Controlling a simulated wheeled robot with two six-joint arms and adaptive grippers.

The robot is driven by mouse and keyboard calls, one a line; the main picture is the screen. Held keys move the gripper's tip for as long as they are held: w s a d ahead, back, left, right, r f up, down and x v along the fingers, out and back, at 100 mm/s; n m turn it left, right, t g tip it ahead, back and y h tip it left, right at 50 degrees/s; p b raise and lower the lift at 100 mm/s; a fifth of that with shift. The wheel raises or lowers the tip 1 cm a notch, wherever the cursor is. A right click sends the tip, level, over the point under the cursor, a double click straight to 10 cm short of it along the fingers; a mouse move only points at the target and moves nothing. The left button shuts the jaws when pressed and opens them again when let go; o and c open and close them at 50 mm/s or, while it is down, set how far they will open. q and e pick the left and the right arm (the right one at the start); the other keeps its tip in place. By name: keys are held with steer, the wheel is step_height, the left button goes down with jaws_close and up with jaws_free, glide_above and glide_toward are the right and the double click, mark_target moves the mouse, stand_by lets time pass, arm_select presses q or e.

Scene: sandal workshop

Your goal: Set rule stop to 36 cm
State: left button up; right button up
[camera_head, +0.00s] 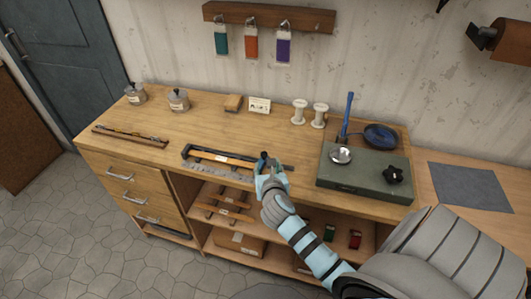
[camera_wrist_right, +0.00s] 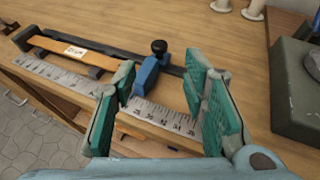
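The measuring rule (camera_head: 222,160) lies on the wooden bench near its front edge, a dark rail with a pale numbered scale (camera_wrist_right: 60,75). Its blue stop (camera_wrist_right: 146,76) with a black knob (camera_wrist_right: 159,47) sits on the rail. The stop's exact scale reading cannot be told. An orange strap with a white label (camera_wrist_right: 75,51) lies along the rule, left of the stop. My right gripper (camera_wrist_right: 160,75) is open, its green-padded fingers apart with the stop between their tips; contact is unclear. In the head view my right gripper (camera_head: 268,166) partly hides the stop. My left gripper is not in view.
Thin brown rods (camera_head: 130,137) lie left. The bench between is clear.

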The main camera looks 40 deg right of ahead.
mark_target(264, 155)
steer(key=x, duration=0.2)
steer(key=b+x, duration=0.1)
steer(key=x, duration=0.2)
steer(key=b+x, duration=0.1)
steer(key=x, duration=0.2)
steer(key=shift+w+f, duration=0.15)
steer(key=shift+f, duration=0.2)
steer(key=shift+w+d, duration=0.2)
jaws_close()
